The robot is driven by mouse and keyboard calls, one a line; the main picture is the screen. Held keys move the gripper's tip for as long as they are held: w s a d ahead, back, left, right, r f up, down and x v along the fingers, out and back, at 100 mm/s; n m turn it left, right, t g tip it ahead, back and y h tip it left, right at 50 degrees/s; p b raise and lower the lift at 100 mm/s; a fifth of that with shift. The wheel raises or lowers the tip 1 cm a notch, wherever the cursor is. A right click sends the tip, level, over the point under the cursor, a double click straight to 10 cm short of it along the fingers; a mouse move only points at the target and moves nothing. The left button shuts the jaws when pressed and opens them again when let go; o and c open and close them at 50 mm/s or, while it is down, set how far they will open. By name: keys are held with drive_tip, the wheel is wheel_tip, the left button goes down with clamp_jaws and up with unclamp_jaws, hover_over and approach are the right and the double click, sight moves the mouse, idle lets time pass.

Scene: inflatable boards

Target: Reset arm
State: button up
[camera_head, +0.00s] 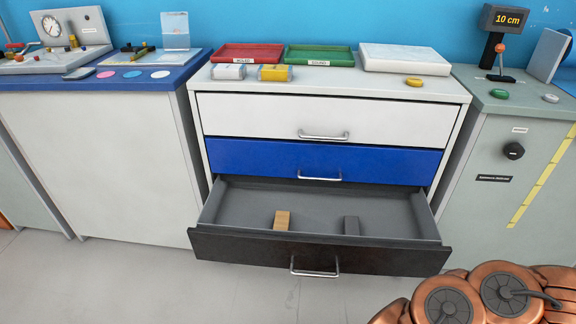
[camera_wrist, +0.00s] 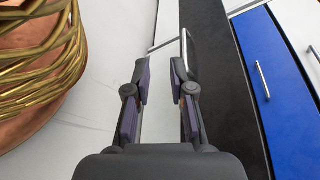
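My gripper (camera_wrist: 158,82) shows in the wrist view with its two dark fingers apart and nothing between them. It is beside the black front of the bottom drawer (camera_wrist: 222,100), with that drawer's handle (camera_wrist: 187,48) close to the right finger; whether they touch I cannot tell. In the head view the gripper is out of sight, and only copper-coloured parts of my arm (camera_head: 480,295) show at the bottom right. The bottom drawer (camera_head: 320,252) is pulled open and holds a wooden block (camera_head: 282,220) and a dark grey block (camera_head: 351,225).
The blue drawer (camera_head: 325,161) and the white drawer (camera_head: 325,121) are shut. A red tray (camera_head: 247,54), a green tray (camera_head: 319,56) and a white slab (camera_head: 418,60) lie on top. Cabinets stand on both sides. The floor (camera_head: 240,290) before the open drawer is clear.

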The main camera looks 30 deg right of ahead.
drive_tip(key=w+a+r+n+g+y, duration=0.2)
drive_tip(key=w+a+r+n+g, duration=0.65)
drive_tip(key=w+r+g, duration=0.3)
drive_tip(key=a+r+n+g+h, duration=0.4)
drive_tip(key=a+r+h, duration=0.1)
drive_tip(key=a+r, duration=0.25)
drive_tip(key=s+a+r+n+t+h, duration=0.1)
drive_tip(key=s+a+r+n+h, duration=0.3)
drive_tip(key=s+a+r+h, duration=0.3)
drive_tip(key=s+p+v, duration=0.2)
drive_tip(key=p+v, duration=0.9)
drive_tip(key=p, duration=0.1)
drive_tip(key=s+r+p+v, duration=0.1)
drive_tip(key=s+p+v, duration=0.2)
drive_tip(key=p+v, duration=0.9)
drive_tip(key=shift+r+t, duration=0.35)
drive_tip(key=shift+t, duration=0.1)
drive_tip(key=shift+d, duration=0.2)
